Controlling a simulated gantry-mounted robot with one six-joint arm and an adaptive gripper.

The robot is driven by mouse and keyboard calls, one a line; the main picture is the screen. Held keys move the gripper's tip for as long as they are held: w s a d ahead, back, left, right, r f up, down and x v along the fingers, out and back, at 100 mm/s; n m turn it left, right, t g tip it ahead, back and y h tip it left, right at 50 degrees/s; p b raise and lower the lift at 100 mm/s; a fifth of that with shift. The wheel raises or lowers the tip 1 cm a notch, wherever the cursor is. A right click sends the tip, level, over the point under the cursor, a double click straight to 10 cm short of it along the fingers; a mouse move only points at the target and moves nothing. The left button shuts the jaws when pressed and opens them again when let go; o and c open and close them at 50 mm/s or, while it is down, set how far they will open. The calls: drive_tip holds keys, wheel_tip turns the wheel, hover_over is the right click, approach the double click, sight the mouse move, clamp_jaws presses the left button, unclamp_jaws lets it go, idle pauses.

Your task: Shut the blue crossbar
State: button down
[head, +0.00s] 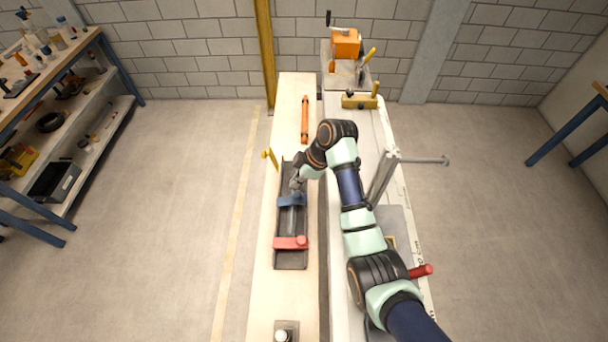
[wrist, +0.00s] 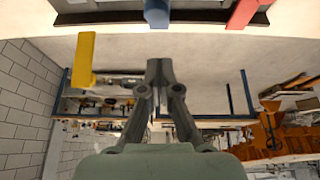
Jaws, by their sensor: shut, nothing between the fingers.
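The blue crossbar (head: 287,200) lies across the dark tray (head: 290,262) in the head view, just below my gripper (head: 296,183). Its end also shows at the top of the wrist view (wrist: 157,12), over the tray's edge. My gripper (wrist: 159,66) is shut and empty, with its fingertips together. In the wrist view the fingertips appear apart from the blue crossbar. I cannot tell whether the blue crossbar is fully down, as my gripper and wrist partly cover that area in the head view.
A red crossbar (head: 288,243) lies across the tray's near part. A yellow crossbar (head: 270,158) sticks up at the tray's far left. An orange bar (head: 305,119) lies farther up the pale bench (head: 266,275). Floor left of the bench is clear.

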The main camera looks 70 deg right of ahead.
hover_over(305, 199)
drive_tip(key=w, duration=0.2)
drive_tip(key=f, duration=0.5)
drive_tip(key=shift+a+f+b, duration=0.25)
drive_tip(key=shift+a+b, duration=0.05)
drive_tip(key=shift+b, duration=0.05)
drive_tip(key=shift+s, duration=0.1)
drive_tip(key=s+f, duration=0.1)
drive_tip(key=s+d+f, duration=0.1)
drive_tip(key=f, duration=0.1)
drive_tip(key=shift+s+f, duration=0.3)
drive_tip(key=shift+r, duration=0.15)
drive_tip(key=shift+r+p, duration=0.75)
drive_tip(key=shift+p, duration=0.15)
wheel_tip(305, 199, up, 10)
